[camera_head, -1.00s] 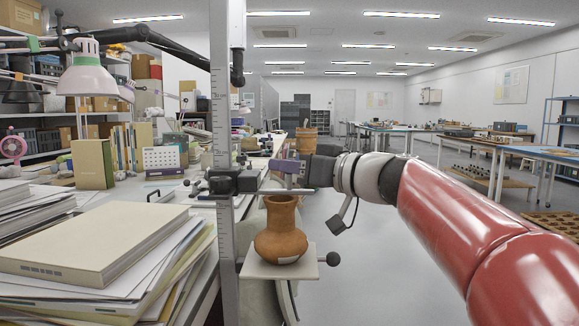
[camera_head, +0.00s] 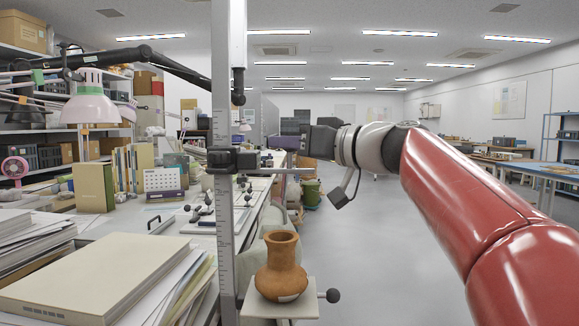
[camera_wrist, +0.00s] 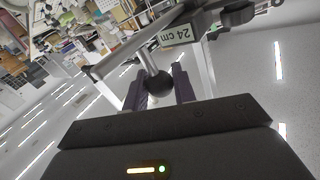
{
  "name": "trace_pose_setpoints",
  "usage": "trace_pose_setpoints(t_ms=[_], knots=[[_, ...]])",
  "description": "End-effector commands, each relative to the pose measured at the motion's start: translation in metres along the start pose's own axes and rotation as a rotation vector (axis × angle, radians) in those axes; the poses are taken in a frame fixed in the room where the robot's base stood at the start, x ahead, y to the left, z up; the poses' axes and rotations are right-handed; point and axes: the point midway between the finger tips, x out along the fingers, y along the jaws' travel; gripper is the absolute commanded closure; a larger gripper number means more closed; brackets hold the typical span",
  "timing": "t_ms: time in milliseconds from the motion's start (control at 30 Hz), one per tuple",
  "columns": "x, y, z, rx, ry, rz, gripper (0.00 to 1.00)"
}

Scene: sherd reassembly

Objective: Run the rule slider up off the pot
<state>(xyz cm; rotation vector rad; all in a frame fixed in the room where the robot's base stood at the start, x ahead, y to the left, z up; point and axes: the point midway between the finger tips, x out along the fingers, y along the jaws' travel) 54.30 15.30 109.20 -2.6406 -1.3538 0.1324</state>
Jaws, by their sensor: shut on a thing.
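The rule slider (camera_head: 232,159) is a dark block on the tall upright rule (camera_head: 226,215), with a thin pale arm (camera_head: 285,171) reaching right over the pot. The brown clay pot (camera_head: 281,268) stands upright on a small pale platform (camera_head: 265,308). A clear gap shows between the pot's rim and the slider's arm. My gripper (camera_head: 288,143) is at the slider's right side. In the wrist view my gripper (camera_wrist: 160,88) is shut on the slider's black ball knob (camera_wrist: 157,82). The pot is out of the wrist view.
A cluttered bench with a stack of papers and a large book (camera_head: 100,280) lies left of the rule. A desk lamp (camera_head: 90,100) stands further back. A black knob (camera_head: 332,295) sticks out right of the platform. The floor to the right is open.

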Motion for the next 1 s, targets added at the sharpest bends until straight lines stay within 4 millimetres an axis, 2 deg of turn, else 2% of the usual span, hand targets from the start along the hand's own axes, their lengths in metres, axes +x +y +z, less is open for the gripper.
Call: trace_pose_setpoints(t_ms=[33, 233, 400, 733, 767, 900, 1000], knots=[[0.0, -0.004, -0.018, -0.004, 0.005, 0.0, 1.0], [0.0, -0.009, -0.045, -0.002, 0.004, 0.001, 1.0], [-0.001, -0.01, -0.052, -0.001, 0.004, 0.001, 1.0], [-0.001, -0.01, -0.052, -0.001, 0.004, 0.001, 1.0], [-0.001, -0.01, -0.052, -0.001, 0.004, 0.001, 0.71], [0.0, -0.01, -0.051, -0.001, 0.003, 0.001, 0.54], [0.0, -0.01, -0.051, 0.0, 0.002, 0.0, 0.54]])
